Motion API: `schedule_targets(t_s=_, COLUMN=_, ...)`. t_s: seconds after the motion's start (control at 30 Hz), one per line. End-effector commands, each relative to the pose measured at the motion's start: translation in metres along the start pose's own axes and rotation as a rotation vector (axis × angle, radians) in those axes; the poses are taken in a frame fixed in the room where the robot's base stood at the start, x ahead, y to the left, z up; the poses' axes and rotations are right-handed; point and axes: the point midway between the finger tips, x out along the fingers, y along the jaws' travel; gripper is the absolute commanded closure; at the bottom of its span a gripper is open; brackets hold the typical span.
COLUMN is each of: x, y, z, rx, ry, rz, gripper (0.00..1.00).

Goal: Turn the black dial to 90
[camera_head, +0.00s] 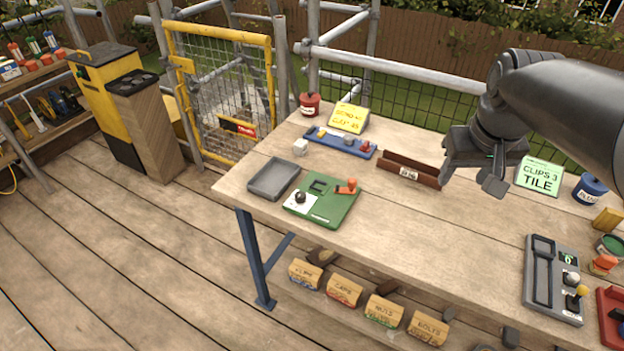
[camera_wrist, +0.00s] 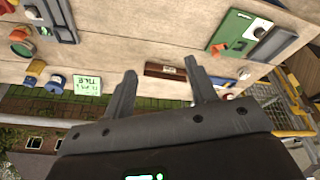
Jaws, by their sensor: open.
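The black dial (camera_head: 300,198) sits on a white plate at the left of a green board (camera_head: 335,205) on the workbench. It also shows in the wrist view (camera_wrist: 260,31), at the upper right on the green board (camera_wrist: 238,24). The dial's markings are too small to read. An orange handle (camera_head: 347,186) stands on the same board, right of the dial. My gripper (camera_head: 470,182) is open and empty above the right-back part of the bench, well apart from the dial. Its two fingers show in the wrist view (camera_wrist: 160,70).
A grey tray (camera_head: 258,193) lies left of the green board. Behind are a blue rack (camera_head: 325,147) and a brown holder (camera_head: 390,178). A grey panel (camera_head: 537,300) with knobs stands at right. The bench (camera_head: 420,235) is clear between board and panel.

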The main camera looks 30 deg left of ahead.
Motion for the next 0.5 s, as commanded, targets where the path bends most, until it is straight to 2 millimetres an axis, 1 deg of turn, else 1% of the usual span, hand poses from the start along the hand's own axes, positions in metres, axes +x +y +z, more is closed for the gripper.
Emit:
schedule_targets(t_s=0.03, x=0.009, y=-0.011, z=-0.017, rx=-0.04, ry=-0.017, rz=-0.011, gripper=0.48)
schedule_targets(t_s=0.17, x=0.028, y=-0.04, z=-0.056, rx=-0.135, ry=-0.053, rz=-0.034, gripper=0.48)
schedule_targets(t_s=0.2, x=0.035, y=-0.05, z=-0.068, rx=-0.165, ry=-0.063, rz=-0.041, gripper=0.48)
schedule_targets(t_s=0.27, x=0.046, y=-0.066, z=-0.084, rx=-0.208, ry=-0.08, rz=-0.052, gripper=0.48)
schedule_targets(t_s=0.37, x=0.066, y=-0.096, z=-0.108, rx=-0.282, ry=-0.105, rz=-0.069, gripper=0.48)
schedule_targets(t_s=0.47, x=0.088, y=-0.129, z=-0.129, rx=-0.354, ry=-0.132, rz=-0.087, gripper=0.48)
schedule_targets(t_s=0.5, x=0.098, y=-0.142, z=-0.136, rx=-0.384, ry=-0.143, rz=-0.093, gripper=0.48)
